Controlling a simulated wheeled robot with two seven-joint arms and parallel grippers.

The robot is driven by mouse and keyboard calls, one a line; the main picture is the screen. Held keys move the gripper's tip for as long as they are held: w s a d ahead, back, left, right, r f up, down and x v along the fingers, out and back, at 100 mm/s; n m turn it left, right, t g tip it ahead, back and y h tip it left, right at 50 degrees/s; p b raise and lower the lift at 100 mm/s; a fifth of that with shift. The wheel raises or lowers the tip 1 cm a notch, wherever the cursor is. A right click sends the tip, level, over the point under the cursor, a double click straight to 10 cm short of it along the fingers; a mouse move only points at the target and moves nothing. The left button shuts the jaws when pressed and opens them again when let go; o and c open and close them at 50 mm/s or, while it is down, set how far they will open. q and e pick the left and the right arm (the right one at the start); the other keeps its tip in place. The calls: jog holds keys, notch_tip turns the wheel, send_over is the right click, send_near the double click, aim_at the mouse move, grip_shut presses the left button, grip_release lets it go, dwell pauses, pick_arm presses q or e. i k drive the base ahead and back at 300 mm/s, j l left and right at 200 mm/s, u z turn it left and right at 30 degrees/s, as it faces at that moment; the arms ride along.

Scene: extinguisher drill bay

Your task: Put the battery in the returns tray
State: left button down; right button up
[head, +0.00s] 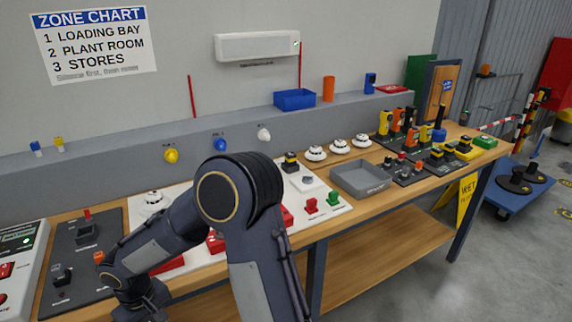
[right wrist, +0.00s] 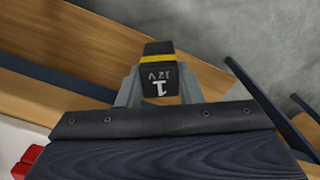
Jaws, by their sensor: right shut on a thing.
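My right gripper (right wrist: 160,88) is shut on a battery (right wrist: 159,78), a black block with a yellow band and the marking "1 12V". The battery shows between the two grey fingers in the right wrist view, with wood and grey floor behind it. In the head view an arm of mine crosses the middle and reaches down to the lower left; the held battery does not show there. A shallow grey tray (head: 360,180), which looks like the returns tray, sits on the bench right of the arm. It looks empty. My left gripper is not in view.
A white panel with red and green parts (head: 333,198) lies left of the tray, and a black-and-yellow block (head: 290,162) stands at its back. A dark board with small parts (head: 405,172) lies right of the tray. White detectors (head: 339,146) stand behind it.

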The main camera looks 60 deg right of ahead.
aim_at(359, 181)
jog(key=k+l, duration=0.15)
jog(key=l, duration=0.25)
jog(key=k+l, duration=0.2)
jog(key=l, duration=0.2)
jog(key=k+l, duration=0.15)
jog(key=l, duration=0.25)
jog(key=k+l, duration=0.2)
jog(key=l, duration=0.2)
jog(key=k+l, duration=0.15)
jog(key=l, duration=0.25)
jog(key=k+l, duration=0.15)
jog(key=l, duration=0.25)
jog(key=k+l, duration=0.2)
jog(key=l, duration=0.2)
jog(key=i+u, duration=0.05)
